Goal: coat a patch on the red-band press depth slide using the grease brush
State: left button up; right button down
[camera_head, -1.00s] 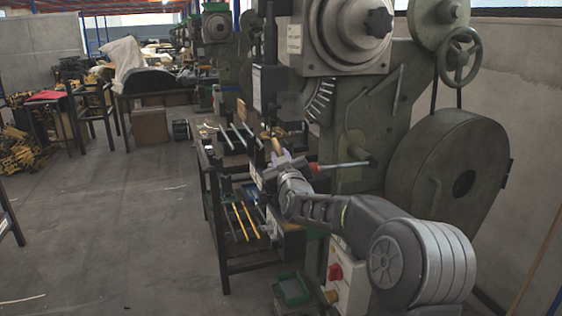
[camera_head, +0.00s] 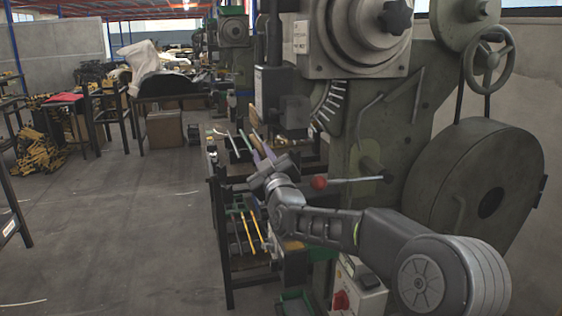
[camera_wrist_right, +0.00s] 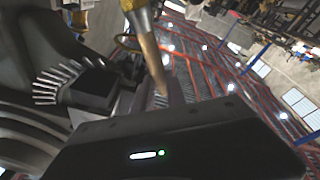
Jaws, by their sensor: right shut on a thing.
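My right gripper (camera_head: 263,160) is shut on the grease brush (camera_head: 256,139), whose tan, stick-like shape points up from the fingers. The brush also shows in the right wrist view (camera_wrist_right: 149,55), slanting above my dark gripper body. The large grey-green press (camera_head: 385,125) stands just right of the gripper. A grey block assembly (camera_head: 275,92) on the press's left front is above and behind the gripper, apart from the brush in the picture. I cannot make out a red band or a depth slide for certain. My left gripper is out of view.
A dark rack (camera_head: 225,235) with yellow and grey rods stands below the gripper. A white switch box (camera_head: 357,288) is at the bottom. The floor (camera_head: 120,220) to the left is clear.

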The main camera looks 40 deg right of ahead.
jog(key=shift+s+a+r, duration=0.15)
jog(key=shift+a+r, duration=0.05)
jog(key=shift+a, duration=0.15)
jog(key=shift+d+f, duration=0.15)
jog(key=shift+f, duration=0.2)
notch_tip(320, 180, down, 4)
jog(key=shift+f+b, duration=0.2)
jog(key=shift+b, duration=1)
